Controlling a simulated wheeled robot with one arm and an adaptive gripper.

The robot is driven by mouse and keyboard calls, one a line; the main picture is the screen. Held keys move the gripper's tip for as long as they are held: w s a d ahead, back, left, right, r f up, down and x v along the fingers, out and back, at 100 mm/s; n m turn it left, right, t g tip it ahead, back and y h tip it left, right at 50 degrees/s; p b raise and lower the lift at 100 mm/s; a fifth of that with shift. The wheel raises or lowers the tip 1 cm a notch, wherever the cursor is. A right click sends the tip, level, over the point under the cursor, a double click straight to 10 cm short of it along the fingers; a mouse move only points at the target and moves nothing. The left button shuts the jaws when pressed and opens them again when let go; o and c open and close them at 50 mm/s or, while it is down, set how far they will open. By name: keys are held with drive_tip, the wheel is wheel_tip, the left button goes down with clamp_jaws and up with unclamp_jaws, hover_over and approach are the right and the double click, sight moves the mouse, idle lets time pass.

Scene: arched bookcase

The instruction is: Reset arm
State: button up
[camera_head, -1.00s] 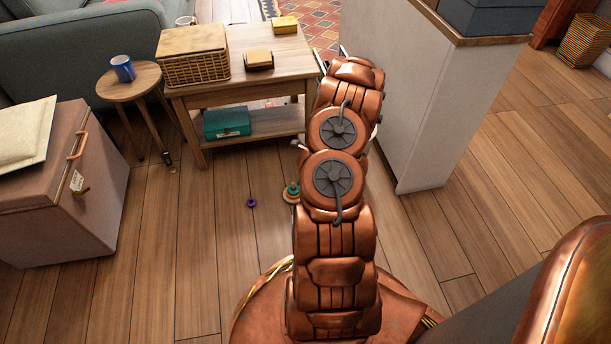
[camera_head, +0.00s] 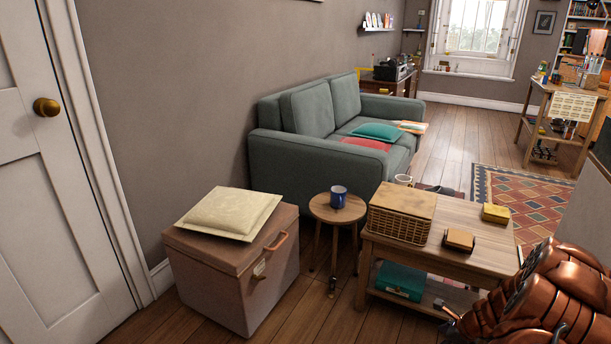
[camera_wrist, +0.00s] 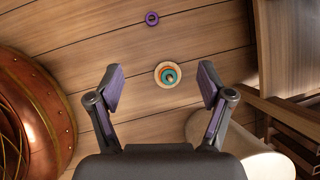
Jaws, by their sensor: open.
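My gripper (camera_wrist: 162,82) is open in the wrist view, its two fingers wide apart with nothing between the pads. Beyond the fingers, a small ring stacking toy (camera_wrist: 168,75) with a wooden base and coloured rings stands on the wooden floor, apart from the gripper. A loose purple ring (camera_wrist: 152,18) lies on the floor near the top of the wrist view. In the head view my copper arm shows at the lower right, folded beside the coffee table; the gripper's fingers are not clear there.
A wooden coffee table (camera_head: 462,262) bears a wicker basket (camera_head: 400,226), a brown block-like item (camera_head: 459,240) and a yellow box (camera_head: 495,213). A round stool (camera_head: 322,212) with a blue mug (camera_head: 338,196), a chest (camera_head: 262,285) and a sofa (camera_head: 275,162) stand left of it.

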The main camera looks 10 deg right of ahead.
drive_tip(key=w+a+r+n+y+p, duration=0.1)
drive_tip(key=a+r+n+p, duration=0.3)
drive_tip(key=a+r, duration=0.5)
drive_tip(key=w+a+r+n+y+p, duration=0.1)
drive_tip(key=a+r+n+p, duration=0.3)
drive_tip(key=r, duration=0.8)
drive_tip(key=s+a+r+n+g+p, duration=0.1)
drive_tip(key=s+a+r+n+p, duration=0.2)
drive_tip(key=a+r, duration=0.4)
drive_tip(key=s+a+r+n+g+p, duration=0.25)
drive_tip(key=a+r, duration=0.25)
drive_tip(key=r, duration=0.5)
drive_tip(key=s+a+r+n+g+p, duration=0.1)
drive_tip(key=s+a+r+n+p, duration=0.15)
drive_tip(key=s+r, duration=0.2)
drive_tip(key=s+a+r+n+h+p, duration=0.1)
drive_tip(key=s+a+r+n+p, duration=0.1)
drive_tip(key=s+r+n+p, duration=0.3)
drive_tip(key=s+a+r+g+p, duration=0.1)
drive_tip(key=s+a+r+p, duration=0.15)
drive_tip(key=r, duration=0.35)
drive_tip(key=s+d+r+n+h+p, duration=0.1)
drive_tip(key=s+r+n+h+p, duration=0.2)
drive_tip(key=s+r+n+p, duration=0.3)
drive_tip(key=shift+s+r+n+g+h+p, duration=0.45)
drive_tip(key=shift+s+r+p, duration=1.35)
drive_tip(key=shift+s+r, duration=2.55)
drive_tip(key=shift+s+f, duration=0.5)
drive_tip(key=shift+f, duration=0.05)
